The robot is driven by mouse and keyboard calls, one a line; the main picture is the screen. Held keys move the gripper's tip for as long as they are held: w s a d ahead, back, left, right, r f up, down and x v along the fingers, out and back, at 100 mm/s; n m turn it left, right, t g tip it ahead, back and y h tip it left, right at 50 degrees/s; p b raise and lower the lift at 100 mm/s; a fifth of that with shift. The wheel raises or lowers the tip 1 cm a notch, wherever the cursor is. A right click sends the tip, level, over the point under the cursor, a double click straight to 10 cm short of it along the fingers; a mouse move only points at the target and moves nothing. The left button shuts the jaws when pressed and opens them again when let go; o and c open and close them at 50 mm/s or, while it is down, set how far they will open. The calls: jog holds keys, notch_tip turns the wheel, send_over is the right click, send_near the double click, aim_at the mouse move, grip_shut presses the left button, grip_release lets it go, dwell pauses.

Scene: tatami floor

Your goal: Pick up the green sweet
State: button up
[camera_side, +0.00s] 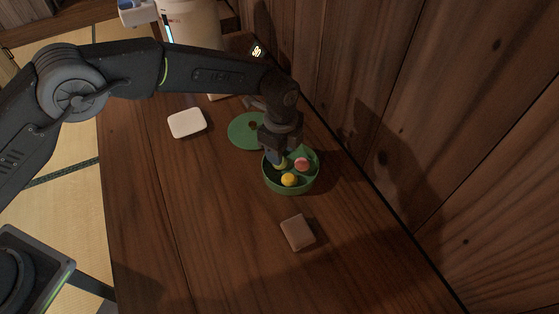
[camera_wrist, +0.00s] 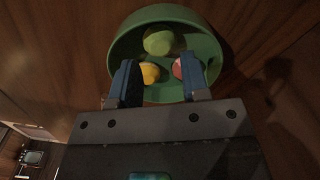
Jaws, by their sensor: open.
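A round green bowl (camera_side: 291,188) stands on the wooden table and holds three sweets. The green sweet (camera_wrist: 159,41) lies at the far side of the bowl in the wrist view; in the side view it is mostly hidden by my gripper. A yellow sweet (camera_side: 289,180) and a pink sweet (camera_side: 302,164) lie beside it. My gripper (camera_wrist: 159,82) is open above the bowl, pointing down into it. In the wrist view its blue fingers stand either side of the yellow and pink sweets, with the green one beyond the fingertips. Nothing is held.
A white rounded block (camera_side: 187,123) lies to the left, and a brown block (camera_side: 297,232) lies in front. A wooden wall (camera_side: 450,130) rises close on the right. The table's front left is clear.

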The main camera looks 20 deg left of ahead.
jog(key=shift+d+f, duration=0.1)
jog(key=shift+f, duration=1.8)
jog(key=c, duration=0.5)
jog(key=shift+r, duration=0.1)
